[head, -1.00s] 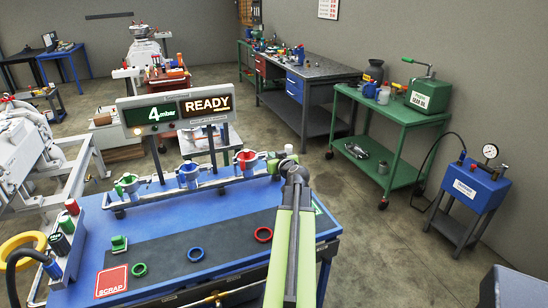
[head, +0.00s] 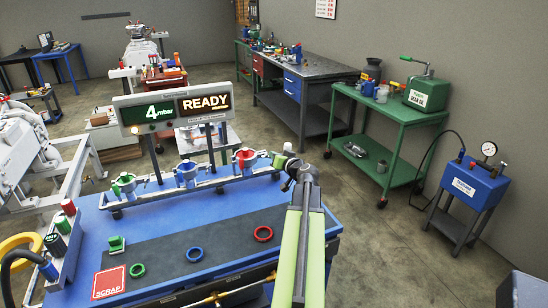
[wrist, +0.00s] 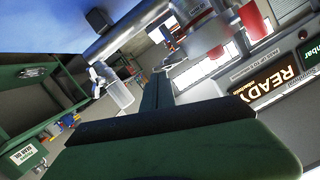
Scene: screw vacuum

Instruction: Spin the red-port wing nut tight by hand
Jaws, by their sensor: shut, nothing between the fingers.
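The red port (head: 245,158) is the rightmost of three coloured ports on the rail at the back of the blue bench.
The green port (head: 123,184) and blue port (head: 187,172) stand left on the same rail. The READY display (head: 205,104) rises behind it. Green, blue and red rings (head: 263,233) lie on the dark mat. A green cart (head: 390,112) stands right, with open floor between.

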